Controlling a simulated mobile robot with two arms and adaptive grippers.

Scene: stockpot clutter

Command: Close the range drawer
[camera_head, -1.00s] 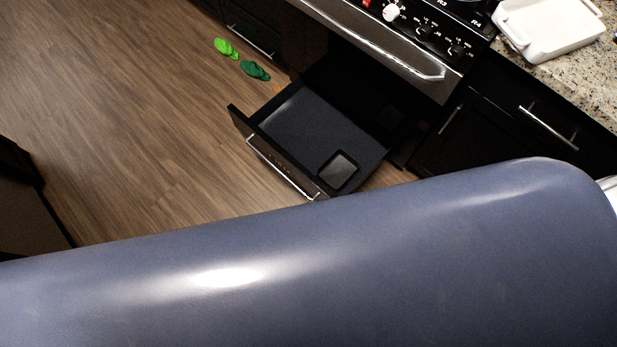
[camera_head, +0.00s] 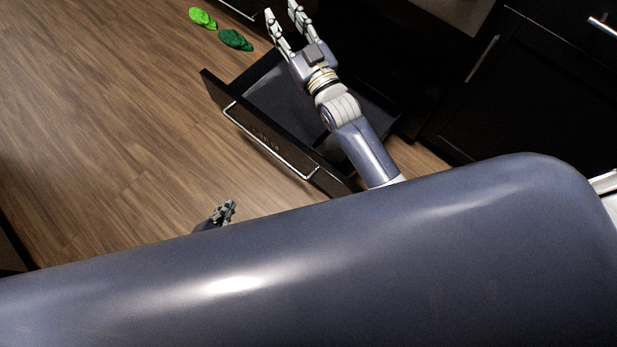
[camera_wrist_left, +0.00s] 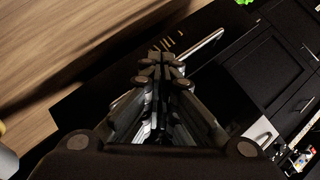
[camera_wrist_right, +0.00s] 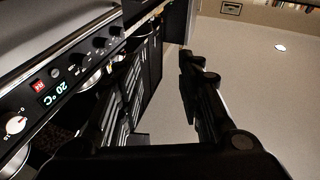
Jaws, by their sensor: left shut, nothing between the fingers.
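The range drawer (camera_head: 262,132) stands pulled out, with its dark front and long silver handle facing the lower left in the head view. My left gripper (camera_head: 228,208) is shut and empty, in front of the drawer front and apart from it. In the left wrist view, the shut fingers (camera_wrist_left: 160,65) point toward the dark drawer front and its handle (camera_wrist_left: 207,47). My right gripper (camera_head: 283,14) is open and empty above the drawer, hiding part of its inside. The right wrist view shows its spread fingers and the range's control panel (camera_wrist_right: 50,92).
Light green (camera_head: 202,18) and dark green (camera_head: 236,39) slippers lie on the wood floor beyond the drawer's left end. Dark cabinets (camera_head: 520,90) stand at the right. The floor (camera_head: 110,130) left of the drawer is clear. A large blue-grey part of me covers the lower head view.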

